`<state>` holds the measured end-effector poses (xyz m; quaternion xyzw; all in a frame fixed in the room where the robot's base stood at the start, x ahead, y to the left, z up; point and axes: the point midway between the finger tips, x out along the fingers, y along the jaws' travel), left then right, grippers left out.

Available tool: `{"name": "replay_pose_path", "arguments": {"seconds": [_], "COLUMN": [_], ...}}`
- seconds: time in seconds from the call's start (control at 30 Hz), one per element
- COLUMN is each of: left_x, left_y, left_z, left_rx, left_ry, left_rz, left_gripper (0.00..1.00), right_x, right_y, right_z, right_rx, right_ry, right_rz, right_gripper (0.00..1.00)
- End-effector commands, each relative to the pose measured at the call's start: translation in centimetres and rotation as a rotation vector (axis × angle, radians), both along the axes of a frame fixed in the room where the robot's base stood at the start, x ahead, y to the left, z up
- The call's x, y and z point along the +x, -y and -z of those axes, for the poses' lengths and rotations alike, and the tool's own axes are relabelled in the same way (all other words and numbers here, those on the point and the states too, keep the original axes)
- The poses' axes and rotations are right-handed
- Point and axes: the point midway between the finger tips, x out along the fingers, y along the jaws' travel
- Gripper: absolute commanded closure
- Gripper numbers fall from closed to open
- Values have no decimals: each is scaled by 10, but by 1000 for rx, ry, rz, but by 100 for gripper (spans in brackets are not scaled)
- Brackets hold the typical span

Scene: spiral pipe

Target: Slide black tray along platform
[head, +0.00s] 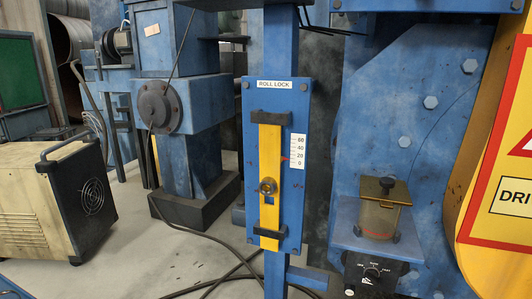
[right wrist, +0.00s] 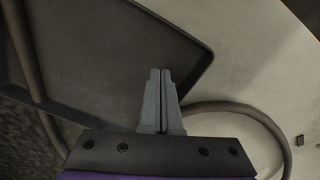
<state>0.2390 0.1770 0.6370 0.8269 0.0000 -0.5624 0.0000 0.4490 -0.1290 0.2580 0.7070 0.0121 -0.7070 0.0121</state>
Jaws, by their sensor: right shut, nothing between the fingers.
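A dark tray (right wrist: 100,55) with a raised rim fills the upper left of the right wrist view. Its rounded corner lies to the upper right of my fingers. My right gripper (right wrist: 161,72) is shut and empty. Its closed fingertips overlap the tray in the picture near its lower rim; I cannot tell whether they touch it. The tray is not seen in the head view, and I cannot make out which surface is the platform. My left gripper is in neither view.
A blue panel marked ROLL LOCK (head: 277,150) with a yellow slider stands in the middle. A beige and black machine (head: 45,205) stands on the floor at left. Cables (head: 225,272) cross the floor. A grey hose (right wrist: 250,112) curves beside my right gripper.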

Motion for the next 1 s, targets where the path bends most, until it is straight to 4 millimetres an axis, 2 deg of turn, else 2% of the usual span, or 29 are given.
{"name": "replay_pose_path", "arguments": {"seconds": [0.27,1.0], "left_x": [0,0], "left_y": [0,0], "left_z": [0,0], "left_rx": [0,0], "left_ry": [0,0], "left_rz": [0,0], "left_gripper": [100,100], "right_x": [0,0], "right_y": [0,0], "right_z": [4,31], "right_rx": [0,0], "right_ry": [0,0], "right_rz": [0,0], "right_gripper": [100,100]}}
